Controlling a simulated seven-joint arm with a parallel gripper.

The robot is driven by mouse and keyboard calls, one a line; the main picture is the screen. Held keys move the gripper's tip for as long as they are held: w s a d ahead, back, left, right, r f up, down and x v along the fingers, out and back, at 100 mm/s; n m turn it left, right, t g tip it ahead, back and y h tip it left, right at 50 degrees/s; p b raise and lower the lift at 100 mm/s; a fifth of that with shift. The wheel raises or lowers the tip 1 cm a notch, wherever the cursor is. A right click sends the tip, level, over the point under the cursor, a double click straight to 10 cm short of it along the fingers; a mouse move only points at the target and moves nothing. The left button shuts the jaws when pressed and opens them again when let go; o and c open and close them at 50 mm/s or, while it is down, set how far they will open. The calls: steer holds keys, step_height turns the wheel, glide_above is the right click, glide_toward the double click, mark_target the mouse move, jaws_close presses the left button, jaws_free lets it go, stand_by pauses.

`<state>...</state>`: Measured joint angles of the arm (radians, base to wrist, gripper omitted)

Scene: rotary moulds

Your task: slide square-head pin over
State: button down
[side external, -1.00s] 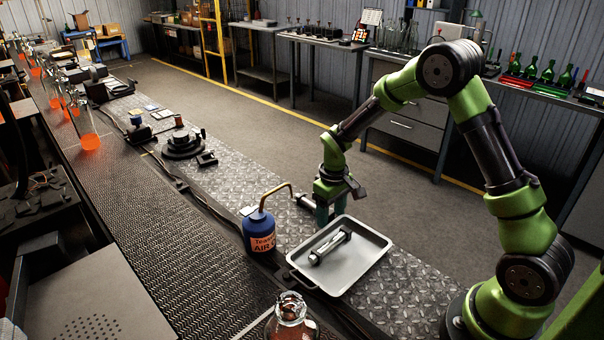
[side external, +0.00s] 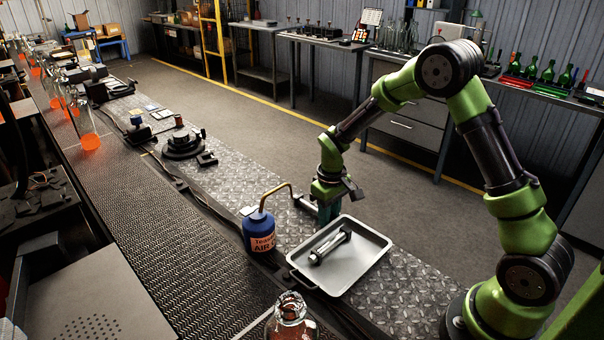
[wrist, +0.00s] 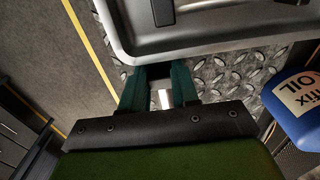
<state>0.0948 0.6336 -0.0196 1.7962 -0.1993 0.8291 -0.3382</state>
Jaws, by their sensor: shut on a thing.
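My gripper (side external: 326,214) is down at the diamond-plate bench, just behind the far left edge of the metal tray. It is shut on a grey metal pin (side external: 307,204), whose body sticks out to the left of the fingers, low over the plate. In the wrist view, a bright piece of the pin (wrist: 164,99) shows between the two green fingers (wrist: 158,78). The pin's head is hidden, so I cannot tell its shape. A second metal part, bar-shaped with thicker ends (side external: 331,247), lies in the tray (side external: 372,262); its dark end shows in the wrist view (wrist: 162,12).
A blue oil can (side external: 259,232) with a bent brass spout stands close left of the gripper, its spout reaching toward the pin. A glass bottle (side external: 290,318) is at the front. A dark round fixture (side external: 183,144) sits farther along the bench, with clear plate between.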

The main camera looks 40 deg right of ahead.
mark_target(311, 236)
steer(key=shift+a, duration=3.25)
steer(key=c, duration=0.8)
jaws_free()
step_height(311, 236, up, 17)
steer(key=shift+f, duration=0.1)
steer(key=s+r+m+t, duration=0.1)
steer(key=s+r+t, duration=0.1)
steer(key=s, duration=0.4)
steer(key=s+a+r+m+t+y, duration=0.1)
steer(key=s+r+t, duration=0.1)
steer(key=s, duration=0.4)
steer(key=s+r+m+t+y, duration=0.1)
steer(key=s+r+m+t, duration=0.1)
steer(key=s, duration=0.5)
steer(key=shift+a+r+t, duration=0.25)
steer(key=shift+r+t, duration=0.35)
steer(key=shift+r, duration=0.1)
